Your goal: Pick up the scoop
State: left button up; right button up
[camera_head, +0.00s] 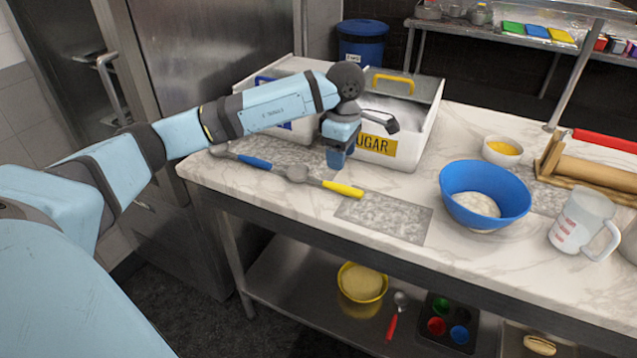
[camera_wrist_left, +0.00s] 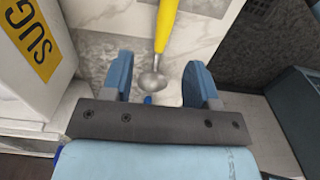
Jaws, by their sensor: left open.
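A scoop with a yellow handle (camera_head: 343,188) and a round grey metal bowl (camera_head: 298,173) lies on the marble counter. A second one with a blue handle (camera_head: 255,163) lies to its left. My left gripper (camera_head: 337,158) points down above the counter, near the yellow-handled scoop. In the left wrist view the open left gripper (camera_wrist_left: 160,84) has the metal bowl (camera_wrist_left: 152,82) between its fingers in the picture, with the yellow handle (camera_wrist_left: 167,25) leading away. Nothing is held. The height above the scoop is hard to judge. My right gripper is out of view.
A white sugar bin (camera_head: 430,125) stands close behind the gripper; its label (camera_wrist_left: 30,40) shows in the left wrist view. A dark-handled tool (camera_head: 385,119) rests in it. A blue bowl (camera_head: 485,190) and a measuring jug (camera_head: 583,222) stand right. The counter's front edge is close.

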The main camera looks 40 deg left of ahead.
aim_at(342, 185)
pick_arm(q)
notch_tip(342, 185, down, 3)
jog(key=shift+f, duration=0.1)
jog(key=f, duration=0.2)
jog(key=d+f, duration=0.1)
jog(key=f, duration=0.1)
jog(key=shift+s+f, duration=0.2)
jog(key=shift+f, duration=0.05)
jog(key=shift+a+f, duration=0.1)
jog(key=shift+f, duration=0.3)
jog(key=c, duration=1)
jog(key=shift+r, duration=0.15)
notch_tip(342, 185, up, 20)
jog(key=shift+p, duration=0.3)
